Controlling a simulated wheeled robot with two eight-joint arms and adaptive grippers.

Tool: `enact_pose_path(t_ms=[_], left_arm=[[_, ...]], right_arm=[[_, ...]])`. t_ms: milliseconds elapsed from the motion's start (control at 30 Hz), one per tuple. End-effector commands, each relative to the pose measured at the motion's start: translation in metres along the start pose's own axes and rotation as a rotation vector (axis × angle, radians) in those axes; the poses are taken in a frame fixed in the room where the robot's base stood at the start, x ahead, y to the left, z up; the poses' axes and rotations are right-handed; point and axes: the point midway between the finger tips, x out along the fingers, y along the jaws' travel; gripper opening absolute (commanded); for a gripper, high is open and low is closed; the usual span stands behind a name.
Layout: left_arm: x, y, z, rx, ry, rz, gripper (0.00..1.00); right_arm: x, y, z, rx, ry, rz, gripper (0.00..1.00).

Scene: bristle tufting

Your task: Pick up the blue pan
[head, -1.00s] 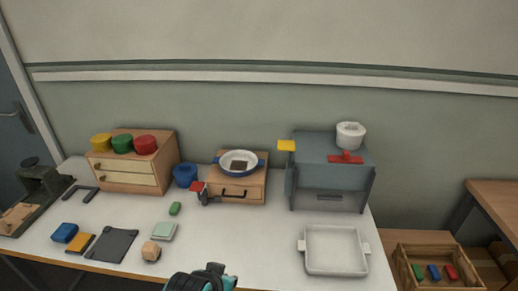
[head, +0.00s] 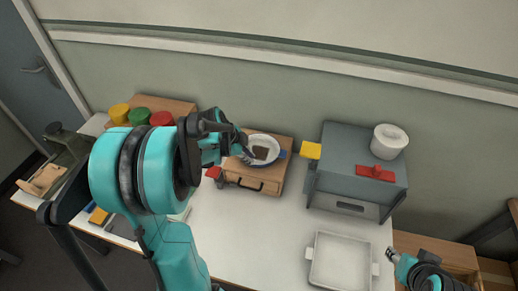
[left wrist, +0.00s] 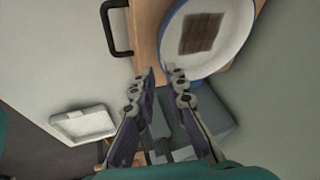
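The blue pan (head: 272,143) has a white inside, a blue outside and blue side handles; it rests on a small wooden drawer box (head: 266,186). A brown square piece (head: 261,153) lies in it. My left gripper (head: 243,147) is at the pan's left side, close to the left handle, which is hidden. In the left wrist view the pan (left wrist: 228,58) fills the upper right, and my left gripper's (left wrist: 160,70) fingers are apart with nothing seen between them; one tip overlaps the rim. My right gripper (head: 391,255) is small at the lower right, apart from the pan.
A yellow square (head: 311,150) juts from the grey oven-like box (head: 358,165) right of the pan. A white pot (head: 388,141) and a red piece (head: 376,173) sit on that box. A white tray (head: 341,262) lies in front. The table between is clear.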

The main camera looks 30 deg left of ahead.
Motion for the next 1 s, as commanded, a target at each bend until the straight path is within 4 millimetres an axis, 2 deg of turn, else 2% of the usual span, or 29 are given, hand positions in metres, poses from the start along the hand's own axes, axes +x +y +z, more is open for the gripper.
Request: enact_pose_path(t_ms=[100, 267, 533, 767, 833, 1000], left_arm=[[0.017, 0.0, 0.001, 0.004, 0.001, 0.001, 0.13], [0.031, 0.001, 0.001, 0.004, 0.001, 0.001, 0.13], [0.07, -0.001, 0.001, 0.004, 0.001, 0.0, 0.13], [0.072, -0.001, 0.001, 0.001, 0.0, 0.0, 0.13], [0.072, -0.001, 0.001, 0.001, 0.0, 0.0, 0.0], [0.072, -0.001, 0.001, 0.001, 0.0, 0.0, 0.0]], right_arm=[[0.006, 0.0, 0.004, 0.0, 0.0, 0.0, 0.4], [0.01, 0.0, 0.007, 0.0, 0.0, 0.0, 0.4], [0.023, 0.0, 0.016, 0.0, 0.0, 0.0, 0.4], [0.022, 0.0, 0.016, 0.0, 0.0, 0.0, 0.4], [0.022, 0.0, 0.016, 0.0, 0.0, 0.0, 0.4], [0.022, 0.0, 0.016, 0.0, 0.0, 0.0, 0.4]])
